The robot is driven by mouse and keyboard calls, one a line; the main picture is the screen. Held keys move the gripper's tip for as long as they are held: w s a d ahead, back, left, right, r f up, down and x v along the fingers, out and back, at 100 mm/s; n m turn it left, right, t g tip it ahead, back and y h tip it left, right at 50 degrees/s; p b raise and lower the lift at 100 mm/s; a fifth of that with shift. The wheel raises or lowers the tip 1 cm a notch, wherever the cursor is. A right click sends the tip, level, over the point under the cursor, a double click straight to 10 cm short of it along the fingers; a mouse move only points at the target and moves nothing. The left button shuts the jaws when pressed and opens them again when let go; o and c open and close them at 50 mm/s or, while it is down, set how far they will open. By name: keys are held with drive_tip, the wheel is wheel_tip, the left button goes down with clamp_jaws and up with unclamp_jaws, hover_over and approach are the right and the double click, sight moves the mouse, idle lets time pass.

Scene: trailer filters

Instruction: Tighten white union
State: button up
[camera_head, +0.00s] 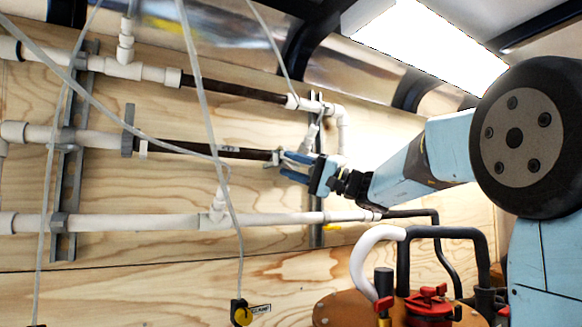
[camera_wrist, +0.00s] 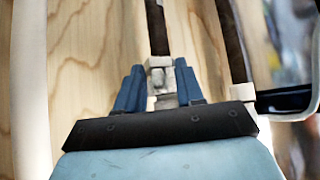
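The white union (camera_wrist: 161,78) is a small white fitting at the end of a dark pipe (camera_wrist: 157,28). In the wrist view it lies between the two blue fingers of my gripper (camera_wrist: 160,82), with little room on either side. In the head view my gripper (camera_head: 287,166) is at the right end of the middle dark pipe (camera_head: 200,150), beside the white union (camera_head: 274,158). Its fingers are spread apart, and I see no firm grip. The fingers and wrist hide part of the fitting.
White pipes (camera_head: 150,222) and another dark pipe (camera_head: 230,89) run along the plywood wall (camera_head: 170,185). A grey union (camera_head: 128,130) is at left. Thin hoses (camera_head: 205,100) hang in front. An orange lid (camera_head: 340,312) with red valve handles (camera_head: 428,300) stands below my arm.

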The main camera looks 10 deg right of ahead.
clamp_jaws()
idle(0.3)
drive_tip(key=shift+a, duration=0.25)
drive_tip(key=shift+d, duration=0.1)
